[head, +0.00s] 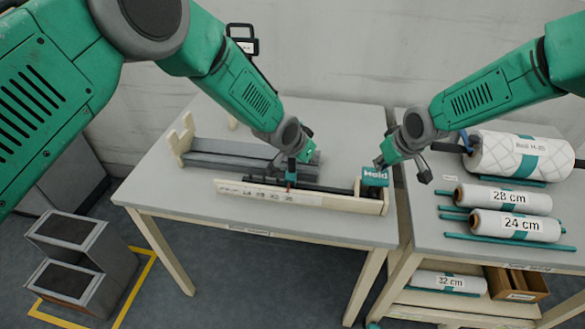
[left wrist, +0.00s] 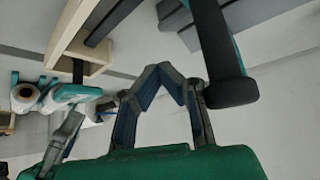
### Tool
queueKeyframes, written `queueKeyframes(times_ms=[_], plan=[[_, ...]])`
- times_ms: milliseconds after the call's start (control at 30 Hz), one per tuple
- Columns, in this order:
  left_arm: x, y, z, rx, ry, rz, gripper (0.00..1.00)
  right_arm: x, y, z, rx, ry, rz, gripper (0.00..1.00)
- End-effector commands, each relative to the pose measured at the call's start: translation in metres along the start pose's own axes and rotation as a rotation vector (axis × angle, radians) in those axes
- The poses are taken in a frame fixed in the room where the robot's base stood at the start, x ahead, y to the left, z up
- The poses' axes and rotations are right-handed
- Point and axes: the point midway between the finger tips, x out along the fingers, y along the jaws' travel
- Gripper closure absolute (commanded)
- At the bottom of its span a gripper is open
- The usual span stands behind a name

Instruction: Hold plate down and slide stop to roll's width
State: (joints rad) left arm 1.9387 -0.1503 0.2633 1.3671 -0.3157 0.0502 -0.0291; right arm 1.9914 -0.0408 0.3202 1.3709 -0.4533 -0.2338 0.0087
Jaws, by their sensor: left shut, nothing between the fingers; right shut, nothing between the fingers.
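A wooden fixture (head: 236,190) with a number scale along its front board lies on the left table. A teal plate (head: 375,177) with white lettering, seemingly "Hold", is at its right end. My right gripper (head: 379,163) is shut just above the plate's left part; I cannot tell whether they touch. My left gripper (head: 291,178) is shut at the dark rail behind the scale, near a small red mark. The stop cannot be made out clearly there. In the left wrist view the left fingertips (left wrist: 163,70) meet, empty, beside a black bar with a teal side (left wrist: 220,60).
The right table holds a large quilted roll (head: 520,155), a 28 cm roll (head: 503,198) and a 24 cm roll (head: 515,225). A 32 cm roll (head: 447,281) and a cardboard box (head: 517,284) are on its lower shelf. The left table's front strip is clear.

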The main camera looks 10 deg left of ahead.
Motion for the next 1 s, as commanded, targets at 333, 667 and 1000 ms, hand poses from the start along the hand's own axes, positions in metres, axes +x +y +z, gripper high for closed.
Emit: queueKeyframes(times_ms=[333,667,1000], plan=[[-0.001,-0.003,0.001,-0.002,0.0,-0.002,1.0,0.001,-0.001,0.0,-0.001,-0.001,0.001,1.0],[-0.001,-0.003,0.0,-0.002,0.0,-0.003,1.0,0.01,-0.001,0.004,-0.001,-0.001,0.0,1.0],[-0.001,-0.003,0.0,-0.002,0.001,-0.003,1.0,0.019,-0.001,0.009,-0.001,0.0,0.0,1.0]])
